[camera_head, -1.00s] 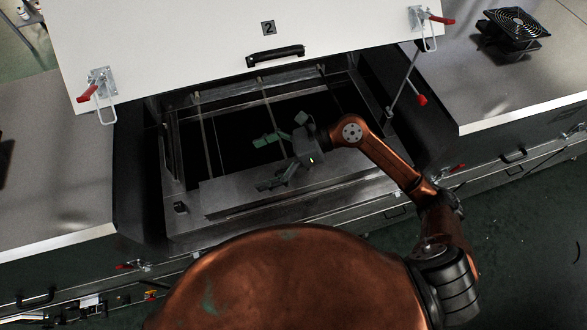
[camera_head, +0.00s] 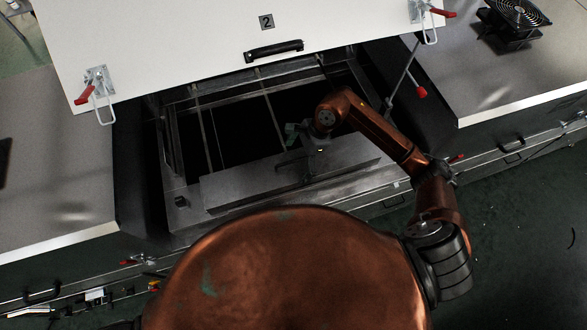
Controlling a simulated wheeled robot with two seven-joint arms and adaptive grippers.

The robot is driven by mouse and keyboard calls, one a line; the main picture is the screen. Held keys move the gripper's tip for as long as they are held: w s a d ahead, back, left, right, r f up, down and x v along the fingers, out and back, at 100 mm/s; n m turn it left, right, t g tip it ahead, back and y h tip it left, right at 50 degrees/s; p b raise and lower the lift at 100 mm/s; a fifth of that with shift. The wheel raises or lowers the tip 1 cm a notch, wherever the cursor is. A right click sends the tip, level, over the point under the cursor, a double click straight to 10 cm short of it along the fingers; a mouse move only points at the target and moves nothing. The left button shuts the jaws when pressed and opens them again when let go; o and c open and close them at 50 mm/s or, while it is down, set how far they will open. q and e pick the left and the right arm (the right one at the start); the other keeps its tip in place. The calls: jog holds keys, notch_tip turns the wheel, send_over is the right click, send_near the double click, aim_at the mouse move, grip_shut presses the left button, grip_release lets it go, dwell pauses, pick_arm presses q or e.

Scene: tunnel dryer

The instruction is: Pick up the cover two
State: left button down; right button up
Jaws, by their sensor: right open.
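Cover two is the white lid (camera_head: 180,50) at the top of the head view, with a "2" plate (camera_head: 266,22) and a black handle (camera_head: 273,50). It stands raised over the dark open bay. My right gripper (camera_head: 287,147) is open, over the front part of the bay, below the handle in the picture and apart from it. Its fingers point left, and nothing shows between them. My left gripper is not in view.
The open bay has a metal frame and a grey front ledge (camera_head: 235,184). Red-handled clamps (camera_head: 95,88) sit at the cover's lower corners. A rod with a red knob (camera_head: 420,92) stands at the bay's right. A black fan (camera_head: 515,20) rests on the right counter.

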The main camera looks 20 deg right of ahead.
jog(key=shift+a+f, duration=0.3)
jog(key=shift+f, duration=0.25)
jog(key=shift+c, duration=0.7)
jog(key=shift+r, duration=0.1)
jog(key=c, duration=1.4)
